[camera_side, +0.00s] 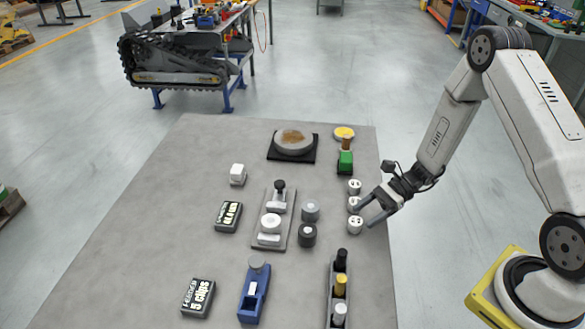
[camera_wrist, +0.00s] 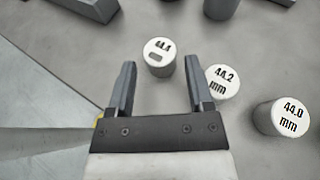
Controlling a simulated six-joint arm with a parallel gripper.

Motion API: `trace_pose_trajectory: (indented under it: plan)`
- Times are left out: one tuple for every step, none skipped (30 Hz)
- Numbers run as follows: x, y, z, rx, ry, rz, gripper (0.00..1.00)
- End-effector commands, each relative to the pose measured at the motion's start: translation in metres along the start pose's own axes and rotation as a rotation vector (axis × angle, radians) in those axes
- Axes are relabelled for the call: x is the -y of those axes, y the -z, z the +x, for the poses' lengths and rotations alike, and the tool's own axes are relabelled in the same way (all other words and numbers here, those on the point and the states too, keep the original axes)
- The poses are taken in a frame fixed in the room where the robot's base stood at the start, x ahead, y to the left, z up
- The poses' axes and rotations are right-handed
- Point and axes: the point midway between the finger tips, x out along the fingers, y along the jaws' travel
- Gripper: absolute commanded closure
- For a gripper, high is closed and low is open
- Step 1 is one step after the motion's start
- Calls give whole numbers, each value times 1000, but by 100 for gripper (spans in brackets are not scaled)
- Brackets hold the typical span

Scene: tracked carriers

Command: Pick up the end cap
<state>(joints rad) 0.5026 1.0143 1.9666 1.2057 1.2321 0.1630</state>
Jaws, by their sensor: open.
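No piece is marked as the end cap in words, so I cannot tell for sure which one it is. Three short white-topped cylinders stand upright near the table's right side. In the wrist view their tops read 44.4 (camera_wrist: 160,57), 44.2 mm (camera_wrist: 223,82) and 44.0 mm (camera_wrist: 281,117). In the side view they form a row, with the back one (camera_side: 354,186) clearest. My gripper (camera_side: 365,215) is open and empty close to this row. In the wrist view the 44.4 cylinder lies just beyond the gap between my fingertips (camera_wrist: 160,64).
A grey cylinder (camera_side: 311,208) and a dark one (camera_side: 307,236) stand left of the row. A grey fixture (camera_side: 259,236) is farther left.

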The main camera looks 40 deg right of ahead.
Motion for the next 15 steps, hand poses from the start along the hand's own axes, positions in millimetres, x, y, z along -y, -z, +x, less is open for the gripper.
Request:
trace_pose_trajectory:
  plan:
    - [-1,0,7,0,-4,0,33]
    - [-1,0,10,-1,-5,0,33]
    - [-1,0,15,-1,-4,0,33]
    - [-1,0,19,-1,-4,0,33]
    - [-1,0,22,-1,-5,0,33]
    - [-1,0,26,0,-3,0,33]
    - [-1,0,29,0,-3,0,33]
    - [-1,0,32,0,-4,0,33]
    - [-1,0,34,0,-3,0,33]
    - [0,0,35,0,-2,0,33]
    - [0,0,36,-1,-1,0,33]
    - [0,0,37,-1,-1,0,33]
    - [0,0,38,-1,0,-1,33]
    - [0,0,38,-1,0,-1,33]
    - [0,0,38,-1,0,-1,33]
